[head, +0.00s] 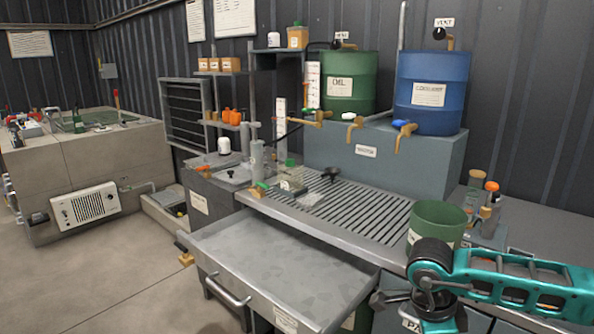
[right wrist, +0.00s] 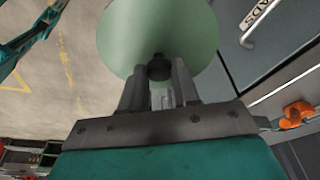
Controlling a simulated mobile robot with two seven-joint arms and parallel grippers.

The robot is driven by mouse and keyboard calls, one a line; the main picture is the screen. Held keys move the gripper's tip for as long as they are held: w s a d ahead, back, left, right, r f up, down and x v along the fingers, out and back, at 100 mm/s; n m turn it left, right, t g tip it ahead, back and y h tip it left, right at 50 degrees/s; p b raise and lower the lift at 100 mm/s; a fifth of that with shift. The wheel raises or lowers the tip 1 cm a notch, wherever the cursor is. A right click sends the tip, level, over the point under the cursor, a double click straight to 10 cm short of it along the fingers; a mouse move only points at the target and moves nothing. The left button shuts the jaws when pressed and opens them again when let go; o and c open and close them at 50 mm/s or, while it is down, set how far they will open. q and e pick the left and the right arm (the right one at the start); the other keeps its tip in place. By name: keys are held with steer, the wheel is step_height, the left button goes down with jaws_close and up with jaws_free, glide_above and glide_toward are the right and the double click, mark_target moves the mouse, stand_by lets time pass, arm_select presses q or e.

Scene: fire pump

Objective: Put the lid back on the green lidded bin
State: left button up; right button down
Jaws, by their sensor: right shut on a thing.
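In the right wrist view my right gripper (right wrist: 160,82) is shut on the dark knob (right wrist: 159,67) of a round, pale green lid (right wrist: 157,25). The lid is clear of the floor seen behind it. In the head view my right wrist is at the lower right, and the lid cannot be made out there. An open-topped green bin (head: 437,220) with a pale label stands on the right end of the bench, just behind my right wrist. Its lower front is partly hidden by my arm. My left gripper is not in view.
An open, empty drawer (head: 275,265) juts from the bench front, left of my right arm. Bottles (head: 490,192) stand close right of the bin. The slotted bench top (head: 345,205) is mostly clear. A drawer front marked PADS (right wrist: 262,14) lies beside the lid.

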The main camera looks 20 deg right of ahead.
steer(key=w+a+r+n+t+y, duration=0.15)
steer(key=w+a+r+n, duration=0.25)
steer(key=a+n, duration=0.65)
steer(key=w+a+r+n+t+y, duration=0.1)
steer(key=w+a+r+n+t, duration=0.2)
steer(key=w+a+n, duration=0.75)
arm_select(q)
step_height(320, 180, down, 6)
steer(key=b, duration=0.7)
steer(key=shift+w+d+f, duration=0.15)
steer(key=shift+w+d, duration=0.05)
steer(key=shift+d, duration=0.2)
arm_select(e)
steer(key=s+d+f+n, duration=0.2)
steer(key=s+f+n, duration=0.1)
steer(key=s+f, duration=0.2)
steer(key=shift+s+f+n, duration=0.3)
steer(key=shift+f+n, duration=0.1)
steer(key=shift+f, duration=0.5)
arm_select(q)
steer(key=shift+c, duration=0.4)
arm_select(e)
steer(key=shift+d, duration=0.1)
